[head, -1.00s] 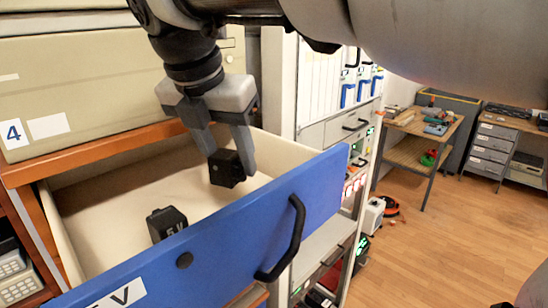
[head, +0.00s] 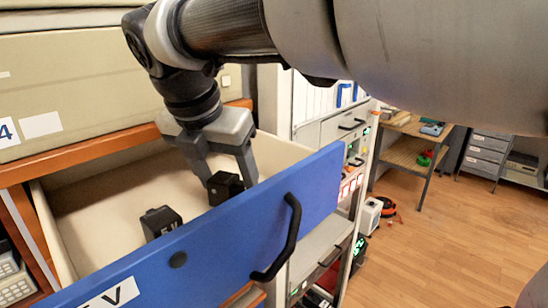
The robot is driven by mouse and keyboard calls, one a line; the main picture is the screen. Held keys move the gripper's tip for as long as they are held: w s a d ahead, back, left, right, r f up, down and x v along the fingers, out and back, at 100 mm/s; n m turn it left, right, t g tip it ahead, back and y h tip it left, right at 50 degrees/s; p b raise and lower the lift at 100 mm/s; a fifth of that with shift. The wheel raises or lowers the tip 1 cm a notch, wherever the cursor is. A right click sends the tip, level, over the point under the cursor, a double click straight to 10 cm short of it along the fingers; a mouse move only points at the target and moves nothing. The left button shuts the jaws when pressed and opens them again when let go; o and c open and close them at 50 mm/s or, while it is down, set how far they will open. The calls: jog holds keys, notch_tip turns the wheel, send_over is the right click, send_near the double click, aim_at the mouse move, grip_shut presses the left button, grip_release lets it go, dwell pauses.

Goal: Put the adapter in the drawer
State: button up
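A black box-shaped adapter (head: 225,188) is low inside the open drawer (head: 105,205), near its right end. It appears to rest on the drawer floor, though the contact is hard to see. My gripper (head: 231,180) points down into the drawer with its fingers on either side of this adapter. The fingers look spread a little wider than the adapter, so the gripper seems open. A second black adapter (head: 160,222) with white lettering lies on the drawer floor to the left, close behind the blue front.
The blue drawer front (head: 225,240) has a black handle (head: 283,240) and a partly visible white label (head: 110,297). A beige box (head: 75,100) sits above the drawer. A rack (head: 335,130) stands close behind at the right. Open wooden floor (head: 440,240) lies to the right.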

jog(key=shift+r, duration=0.1)
jog(key=p+v, duration=0.1)
jog(key=v, duration=1.1)
jog(key=shift+p, duration=0.3)
dwell(0.5)
